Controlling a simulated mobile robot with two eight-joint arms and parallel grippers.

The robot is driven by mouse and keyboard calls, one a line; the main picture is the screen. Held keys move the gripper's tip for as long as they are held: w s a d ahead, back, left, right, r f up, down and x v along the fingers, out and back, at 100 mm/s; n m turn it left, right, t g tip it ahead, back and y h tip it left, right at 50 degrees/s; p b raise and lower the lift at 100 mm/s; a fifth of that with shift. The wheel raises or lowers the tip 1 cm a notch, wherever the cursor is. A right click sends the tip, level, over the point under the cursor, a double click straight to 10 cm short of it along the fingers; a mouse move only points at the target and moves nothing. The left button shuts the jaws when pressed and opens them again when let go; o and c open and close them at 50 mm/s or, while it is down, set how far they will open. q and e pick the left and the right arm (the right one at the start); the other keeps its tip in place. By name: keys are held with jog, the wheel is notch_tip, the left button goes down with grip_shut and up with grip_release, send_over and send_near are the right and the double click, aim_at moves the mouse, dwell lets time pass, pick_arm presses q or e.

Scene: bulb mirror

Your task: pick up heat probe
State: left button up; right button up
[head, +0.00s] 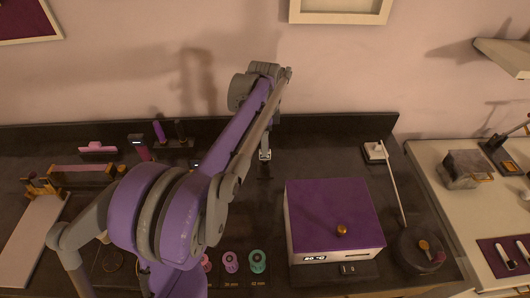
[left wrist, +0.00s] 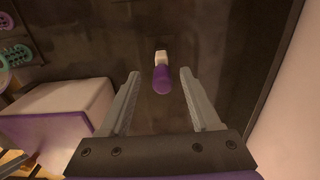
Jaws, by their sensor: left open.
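A short purple cylinder with a pale end, likely the heat probe (left wrist: 162,78), shows in the left wrist view over the dark worktop. It lies in line with the gap between the fingers of my left gripper (left wrist: 158,88). The gripper is open, with clear space on both sides of the cylinder. I cannot tell how far below the fingertips it is, or whether it stands or lies. In the head view my left gripper (head: 265,156) is low over the counter behind the purple-lidded box, and the cylinder is not clearly visible there. My right gripper is out of view.
A white box with a purple lid (head: 333,215) and a display stands right of the gripper. A thin white rod (head: 394,187) lies farther right. A small rack (head: 176,143) stands at the back left. Colored rings (head: 257,261) lie in front. The back wall is close.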

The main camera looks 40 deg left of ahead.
pick_arm(q)
notch_tip(320, 180, down, 5)
jog(key=shift+w+a+r, duration=0.1)
grip_shut()
dwell(0.4)
